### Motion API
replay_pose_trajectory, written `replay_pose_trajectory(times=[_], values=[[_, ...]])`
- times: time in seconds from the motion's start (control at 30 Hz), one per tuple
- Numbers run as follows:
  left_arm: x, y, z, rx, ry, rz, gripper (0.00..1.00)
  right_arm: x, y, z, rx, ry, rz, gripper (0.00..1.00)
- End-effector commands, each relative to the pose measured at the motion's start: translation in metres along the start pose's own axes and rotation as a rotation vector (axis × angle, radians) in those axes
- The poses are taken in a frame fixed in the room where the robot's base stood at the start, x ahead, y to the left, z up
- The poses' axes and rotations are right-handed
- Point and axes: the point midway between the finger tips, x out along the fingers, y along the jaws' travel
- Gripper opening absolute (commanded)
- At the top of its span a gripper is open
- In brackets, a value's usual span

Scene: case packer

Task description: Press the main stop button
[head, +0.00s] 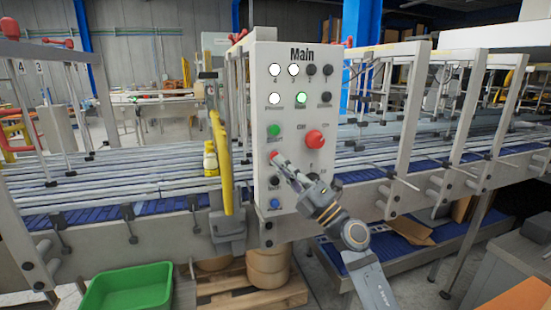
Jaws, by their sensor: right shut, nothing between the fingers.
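The white control panel (262,60) labelled "Main" stands upright in the middle of the head view. A small red button (273,155) sits on its left side, below a green button (274,130); its label is hidden. A larger red knob (315,139) sits to the right. My right gripper (285,166) is shut and empty, its tips at the lower right edge of the small red button. I cannot tell whether they touch it. The gripper hides part of the lower panel. My left gripper is not in view.
White, black and green lamps or buttons fill the panel's top rows; a blue button (275,203) is near its bottom. A yellow guard (222,160) stands just left. Conveyor rails run behind. A green bin (127,290) is on the floor at lower left.

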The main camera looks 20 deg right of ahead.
Motion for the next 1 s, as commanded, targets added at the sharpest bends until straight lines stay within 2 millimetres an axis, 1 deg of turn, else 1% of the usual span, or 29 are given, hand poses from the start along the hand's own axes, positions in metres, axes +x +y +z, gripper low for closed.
replay_pose_trajectory(times=[0.73,1.0], values=[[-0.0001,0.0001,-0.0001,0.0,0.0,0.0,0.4,0.0,0.0,0.0001,0.0,0.0,0.0,0.0],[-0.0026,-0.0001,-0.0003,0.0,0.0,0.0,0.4,0.0058,-0.0032,0.0041,-0.001,0.0,0.0,0.0]])
